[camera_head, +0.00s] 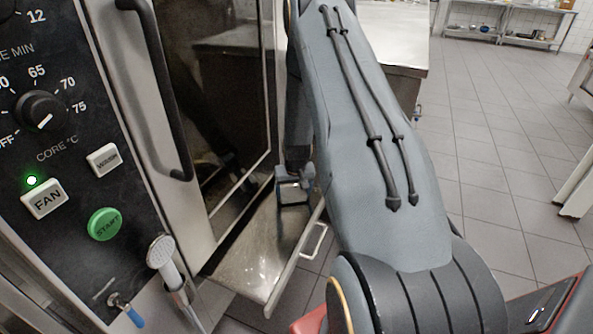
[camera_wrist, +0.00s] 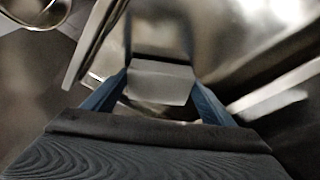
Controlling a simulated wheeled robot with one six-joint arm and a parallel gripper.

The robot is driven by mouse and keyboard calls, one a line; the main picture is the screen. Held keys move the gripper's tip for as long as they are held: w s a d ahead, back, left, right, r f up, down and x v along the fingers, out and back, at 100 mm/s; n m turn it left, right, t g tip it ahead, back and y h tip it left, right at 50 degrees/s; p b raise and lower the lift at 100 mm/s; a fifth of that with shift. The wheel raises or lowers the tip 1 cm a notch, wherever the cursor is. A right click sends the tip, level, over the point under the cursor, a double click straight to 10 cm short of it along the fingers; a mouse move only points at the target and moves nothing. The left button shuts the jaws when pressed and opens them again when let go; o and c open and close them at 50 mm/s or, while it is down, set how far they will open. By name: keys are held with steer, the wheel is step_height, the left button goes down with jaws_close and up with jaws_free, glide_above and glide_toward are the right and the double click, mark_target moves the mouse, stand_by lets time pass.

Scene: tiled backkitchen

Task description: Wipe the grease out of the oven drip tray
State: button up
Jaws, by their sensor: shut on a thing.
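The drip tray (camera_head: 250,262) is a shallow metal pan pulled out below the oven door, with a bar handle (camera_head: 314,241) at its right end. Its floor is shiny with a brownish sheen, and I cannot tell exactly where grease lies. My gripper (camera_head: 292,192) points down over the far part of the tray. In the wrist view its two blue fingers are shut on a pale grey block-like pad (camera_wrist: 160,82). The pad is low over shiny metal. I cannot tell whether it touches the tray floor, and its underside is hidden.
The oven door (camera_head: 215,120) with its dark handle (camera_head: 160,90) stands close left of my arm. The control panel (camera_head: 70,150) and a hand shower (camera_head: 165,260) are at the left. A steel counter (camera_head: 395,40) is behind my arm.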

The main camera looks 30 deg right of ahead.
step_height(320, 180, up, 2)
steer(key=shift+r, duration=0.1)
steer(key=shift+d+r+p, duration=0.2)
steer(key=shift+r+p, duration=0.45)
steer(key=shift+p, duration=0.05)
steer(key=shift+r+p, duration=1.1)
steer(key=shift+r, duration=0.85)
